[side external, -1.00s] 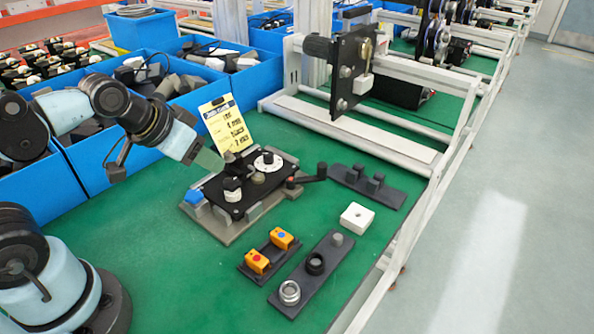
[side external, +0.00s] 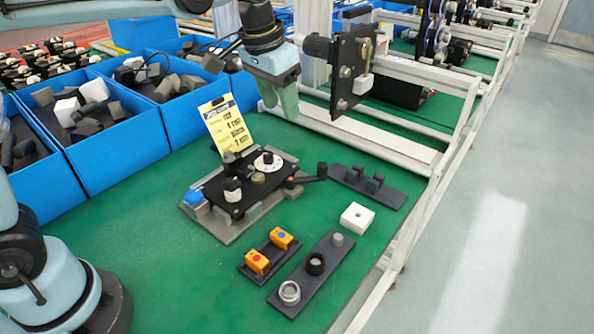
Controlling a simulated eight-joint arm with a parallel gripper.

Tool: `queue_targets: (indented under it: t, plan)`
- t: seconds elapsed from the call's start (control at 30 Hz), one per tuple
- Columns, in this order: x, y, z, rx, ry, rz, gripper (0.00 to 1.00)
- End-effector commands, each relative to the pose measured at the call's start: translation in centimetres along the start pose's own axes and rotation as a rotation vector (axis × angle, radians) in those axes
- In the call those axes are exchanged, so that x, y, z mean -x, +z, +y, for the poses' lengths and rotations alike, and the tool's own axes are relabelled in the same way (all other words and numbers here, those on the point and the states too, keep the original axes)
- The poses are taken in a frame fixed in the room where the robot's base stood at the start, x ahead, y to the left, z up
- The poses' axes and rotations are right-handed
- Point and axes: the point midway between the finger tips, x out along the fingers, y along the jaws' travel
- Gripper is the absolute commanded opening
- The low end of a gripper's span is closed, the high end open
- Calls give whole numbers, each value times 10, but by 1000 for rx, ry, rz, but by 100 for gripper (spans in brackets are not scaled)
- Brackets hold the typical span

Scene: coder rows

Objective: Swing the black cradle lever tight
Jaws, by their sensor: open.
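The black cradle lever (side external: 308,179) sticks out to the right from the right edge of the grey cradle (side external: 213,225). An upright black knob stands at its far end, and a small red part shows near its pivot. A black plate with a white dial and a white-and-black knob sits in the cradle. My gripper (side external: 283,112) points down behind the cradle, above and left of the lever in the picture. It is open, apart from the lever, and nothing shows between its greenish fingers, though their gap is hard to see.
A yellow card (side external: 228,128) stands behind the cradle. A dark rack with pegs (side external: 368,187) and a white block (side external: 357,217) lie right of the lever. Orange modules (side external: 270,252) and a strip with rings (side external: 315,265) lie in front. A black upright panel (side external: 350,75) stands near my gripper.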

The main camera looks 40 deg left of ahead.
Motion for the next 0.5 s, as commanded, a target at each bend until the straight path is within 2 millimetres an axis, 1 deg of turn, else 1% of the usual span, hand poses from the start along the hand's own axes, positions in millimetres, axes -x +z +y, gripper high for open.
queue_targets:
  t: [0.03, 0.2, 0.33, 0.5]
  plan:
    - [-5, -12, 4, -13, 3, -25, 50]
    - [-22, -41, 18, -50, 12, -114, 50]
    - [-38, -56, 29, -75, 16, -174, 50]
    - [-53, -66, 38, -95, 19, -226, 50]
